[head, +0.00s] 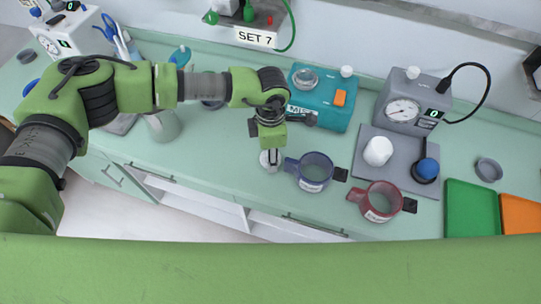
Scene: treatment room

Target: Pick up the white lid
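A small round white lid (264,161) lies on the green counter near its front edge, left of the blue mug. My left gripper (272,155) points down directly over it, with its fingertips at the lid. The gripper covers part of the lid, and the fingers are too small to tell whether they are open or closed on it. My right gripper is not in view.
A blue mug (313,172) stands close to the right of my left gripper, with a red mug (380,201) further right. A teal device (323,107) stands behind. A grey tray (366,135) carries a white rounded object (378,151). Counter (215,150) left of the gripper is clear.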

